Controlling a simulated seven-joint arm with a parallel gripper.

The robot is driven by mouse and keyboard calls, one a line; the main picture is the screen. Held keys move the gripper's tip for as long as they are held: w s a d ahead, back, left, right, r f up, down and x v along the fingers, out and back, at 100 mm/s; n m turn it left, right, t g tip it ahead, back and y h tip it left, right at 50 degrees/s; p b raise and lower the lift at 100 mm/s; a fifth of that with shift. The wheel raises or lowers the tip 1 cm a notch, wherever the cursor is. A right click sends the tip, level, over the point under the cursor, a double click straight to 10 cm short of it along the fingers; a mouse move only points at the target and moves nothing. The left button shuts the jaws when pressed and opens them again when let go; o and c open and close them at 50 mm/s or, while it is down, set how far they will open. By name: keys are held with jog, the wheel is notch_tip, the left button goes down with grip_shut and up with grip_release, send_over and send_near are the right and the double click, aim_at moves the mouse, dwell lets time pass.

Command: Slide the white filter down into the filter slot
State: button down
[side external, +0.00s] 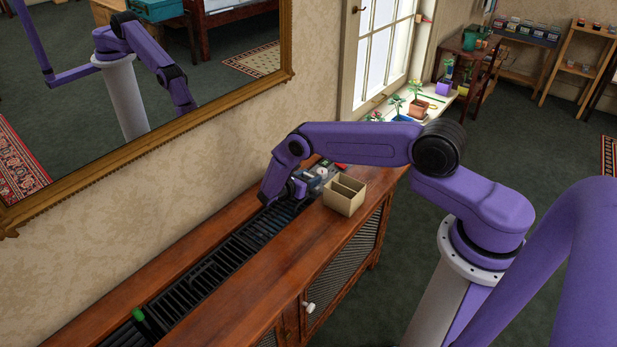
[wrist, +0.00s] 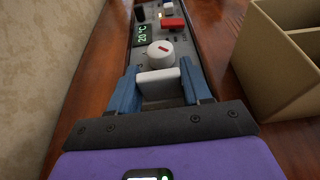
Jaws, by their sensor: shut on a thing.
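My gripper (wrist: 158,76) is shut on the white filter, with a blue finger on each side. The filter (wrist: 160,88) shows as a small white block between the fingers in the wrist view. In the side view my gripper (side external: 296,191) is low over the far end of the long black grille (side external: 190,282), and the filter cannot be made out there. I cannot pick out the filter slot; the area under the gripper is hidden. How high the filter is, or whether it touches anything below, I cannot tell.
Just beyond the filter is a grey control panel (wrist: 180,62) with a white knob (wrist: 161,53), a display (wrist: 142,35) and a red switch (wrist: 173,23). An open divided box (side external: 344,196) stands close on the right. The wall mirror (side external: 150,85) is at the left.

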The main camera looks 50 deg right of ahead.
jog(key=shift+c, duration=2.1)
grip_release()
jog(key=shift+f, duration=0.1)
jog(key=shift+a, duration=0.1)
jog(key=v, duration=1.7)
jog(key=shift+a, duration=0.1)
jog(key=shift+r, duration=0.2)
